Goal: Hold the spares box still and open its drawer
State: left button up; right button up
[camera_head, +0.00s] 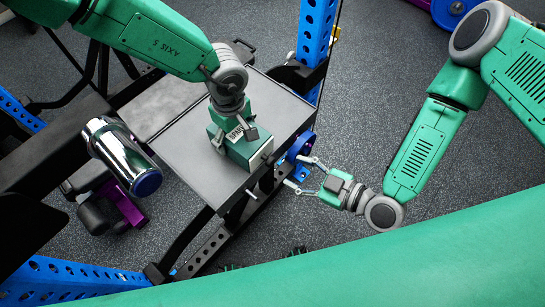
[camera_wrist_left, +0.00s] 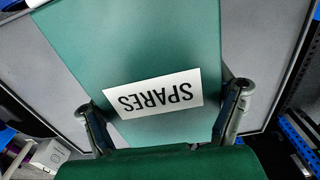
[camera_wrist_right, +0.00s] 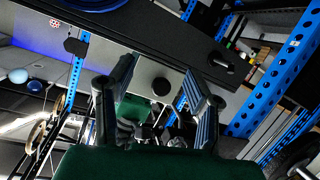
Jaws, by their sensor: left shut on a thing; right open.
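The green spares box (camera_head: 247,151) sits on a grey-topped bench (camera_head: 190,157), close to its right edge. Its pale front (camera_head: 262,154) faces right, with a small dark spot that may be the drawer's knob. My left gripper (camera_head: 235,137) is shut on the box from above, fingers on both sides of the SPARES label (camera_wrist_left: 155,94). My right gripper (camera_head: 302,175) is open and empty, off the bench's right edge, pointing toward the box front and apart from it. In the right wrist view, part of a green surface (camera_wrist_right: 134,108) shows between its fingers (camera_wrist_right: 159,70).
A chrome cylinder with a blue end (camera_head: 124,157) is left of the bench. A blue perforated upright (camera_head: 316,35) stands behind the bench's far right corner. Speckled floor (camera_head: 400,60) is open to the right.

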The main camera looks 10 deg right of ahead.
aim_at(268, 162)
pick_arm(q)
jog(key=shift+a, duration=0.35)
pick_arm(e)
jog(key=s+d+r+m+t+y, duration=0.1)
jog(key=s+d+r+m+t, duration=0.1)
jog(key=s+m+t, duration=0.3)
pick_arm(q)
jog(key=shift+a, duration=0.3)
jog(key=shift+d, duration=0.45)
pick_arm(e)
jog(key=shift+n+g, duration=0.6)
jog(key=shift+g, duration=0.2)
jog(key=x, duration=1.1)
jog(key=shift+s+a+r, duration=0.2)
jog(key=shift+s+a, duration=0.1)
pick_arm(q)
jog(key=shift+a, duration=0.55)
pick_arm(e)
jog(key=shift+w+a, duration=0.15)
jog(key=shift+a, duration=0.5)
jog(key=shift+c, duration=0.4)
